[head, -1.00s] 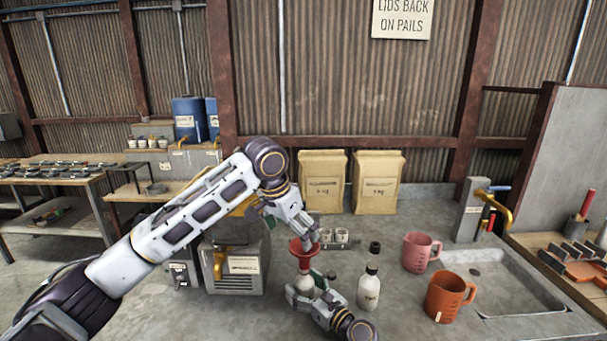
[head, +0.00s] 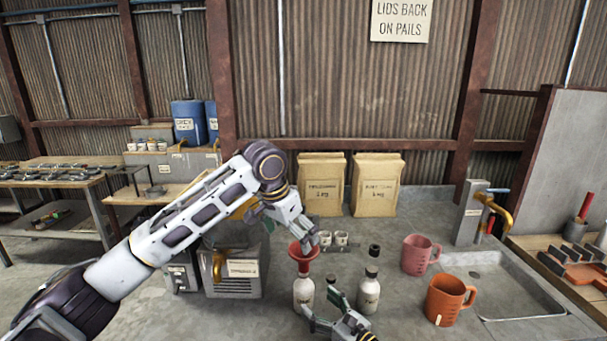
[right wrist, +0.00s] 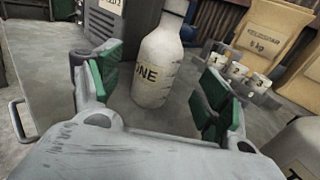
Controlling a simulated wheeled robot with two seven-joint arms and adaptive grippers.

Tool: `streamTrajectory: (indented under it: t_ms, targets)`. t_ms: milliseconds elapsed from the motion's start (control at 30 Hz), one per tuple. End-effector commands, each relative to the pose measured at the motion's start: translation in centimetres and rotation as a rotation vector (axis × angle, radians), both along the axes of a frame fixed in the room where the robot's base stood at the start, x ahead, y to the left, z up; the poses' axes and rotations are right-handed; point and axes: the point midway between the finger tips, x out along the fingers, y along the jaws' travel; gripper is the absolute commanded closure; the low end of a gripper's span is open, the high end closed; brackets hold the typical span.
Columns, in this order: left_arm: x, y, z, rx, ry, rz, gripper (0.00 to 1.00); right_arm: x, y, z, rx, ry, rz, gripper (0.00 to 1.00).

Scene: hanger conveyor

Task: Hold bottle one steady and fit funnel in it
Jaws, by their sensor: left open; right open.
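Bottle one (head: 303,295) stands upright on the counter; it is white, and its label reads "ONE" in the right wrist view (right wrist: 154,75). The red funnel (head: 303,252) is upright directly above it, its spout apparently in the bottle's mouth; the exact fit is too small to tell. My left gripper (head: 289,228) is open just above and beside the funnel rim. My right gripper (head: 321,307) is open on the near side of the bottle. In the right wrist view its green pads (right wrist: 162,90) are apart, with the bottle beyond them; the bottle's top is cut off there.
A second white bottle (head: 368,292) with a dark cap stands just right. Small pots (head: 334,239) and a black cap (head: 374,250) are behind. A pink jug (head: 418,254), an orange jug (head: 447,299) and a sink (head: 520,295) lie right; a grey machine (head: 238,272) stands left.

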Motion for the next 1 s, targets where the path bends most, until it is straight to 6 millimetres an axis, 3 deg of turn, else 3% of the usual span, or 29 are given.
streamTrajectory:
  t_ms: [400, 1000]
  targets:
    - [0.0, 0.0, 0.0, 0.0, 0.0, 0.0, 0.0, -2.9, -2.5, 0.0, -0.001, 0.001, 0.001, 0.23]
    - [0.0, 0.0, 0.0, 0.0, 0.0, 0.0, 0.0, -3.4, -2.9, 0.0, 0.0, 0.0, 0.001, 0.23]
